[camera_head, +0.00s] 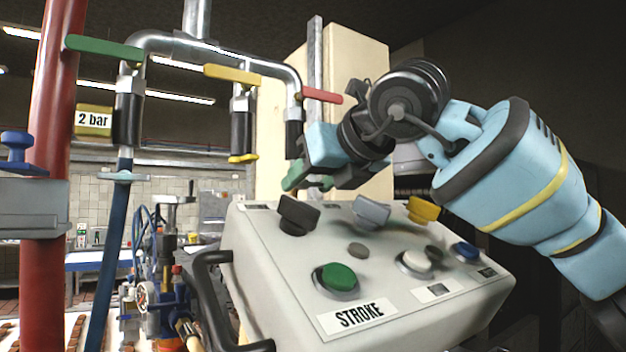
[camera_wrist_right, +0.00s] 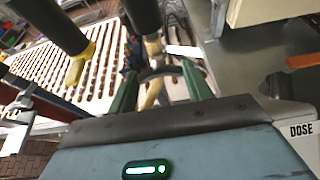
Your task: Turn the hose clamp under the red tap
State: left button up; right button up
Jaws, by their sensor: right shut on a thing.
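The red tap (camera_head: 322,96) is a red lever at the right end of the overhead steel pipe. A black hose end (camera_head: 293,138) hangs below it; it also shows in the right wrist view (camera_wrist_right: 144,14). My right gripper (camera_head: 296,176) is beneath this hose, its arm coming in from the right. In the right wrist view its green fingers (camera_wrist_right: 158,84) stand apart around a pale cream piece (camera_wrist_right: 152,93), which appears to be the hose clamp. The gripper is shut on it. The head view does not show the clamp clearly behind the gripper. My left gripper is out of view.
A grey control box (camera_head: 400,285) with knobs and a STROKE button stands just below my right gripper. A yellow tap (camera_head: 232,74) with a yellow clamp (camera_head: 243,158) hangs to the left. A green tap (camera_head: 104,48) and red column (camera_head: 52,110) are farther left.

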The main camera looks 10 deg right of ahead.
jog(key=o, duration=1)
jog(key=shift+s, duration=0.1)
jog(key=v, duration=0.7)
jog(key=shift+s+d+r, duration=0.15)
jog(key=shift+s+d, duration=0.05)
jog(key=shift+s, duration=0.1)
